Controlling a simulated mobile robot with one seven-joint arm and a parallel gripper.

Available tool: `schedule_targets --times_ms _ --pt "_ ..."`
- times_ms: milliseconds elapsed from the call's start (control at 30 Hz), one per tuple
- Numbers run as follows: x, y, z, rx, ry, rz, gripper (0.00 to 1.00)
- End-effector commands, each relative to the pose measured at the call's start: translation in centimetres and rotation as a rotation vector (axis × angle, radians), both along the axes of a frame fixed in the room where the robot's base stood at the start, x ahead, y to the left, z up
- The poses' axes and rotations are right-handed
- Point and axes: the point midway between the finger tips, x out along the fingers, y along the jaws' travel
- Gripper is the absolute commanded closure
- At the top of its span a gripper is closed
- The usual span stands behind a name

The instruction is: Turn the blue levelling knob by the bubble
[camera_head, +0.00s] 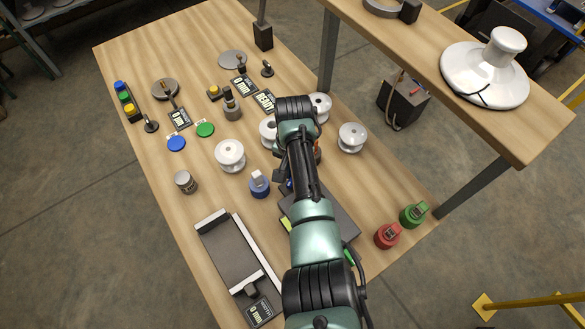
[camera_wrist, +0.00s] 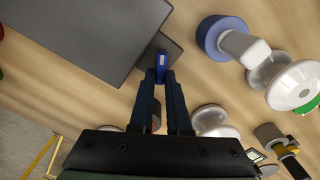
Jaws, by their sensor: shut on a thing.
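The blue levelling knob (camera_wrist: 161,65) is small and upright in the wrist view, beside the corner of a dark grey plate (camera_wrist: 90,35). My gripper (camera_wrist: 162,78) is shut on the knob, with one fingertip on each side. In the head view my arm covers most of the gripper, and only a bit of blue (camera_head: 289,184) shows beside it. The dark plate (camera_head: 344,221) lies partly under my arm there. A yellow-green strip (camera_head: 287,224) shows at its left edge; I cannot tell whether it is the bubble.
A blue round piece with a pale block (camera_head: 259,183) stands close left of my gripper. White insulators (camera_head: 230,155) stand behind it. Red (camera_head: 387,236) and green (camera_head: 413,215) pieces stand at the table's right edge. A grey slide fixture (camera_head: 233,256) lies front left.

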Motion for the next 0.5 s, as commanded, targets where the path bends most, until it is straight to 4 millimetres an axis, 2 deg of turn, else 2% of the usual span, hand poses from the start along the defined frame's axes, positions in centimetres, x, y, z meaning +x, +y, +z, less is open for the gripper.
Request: schedule_targets --times_ms 500 --pt "0.07 -0.1 0.07 0.0 -0.003 -0.067 1.0"
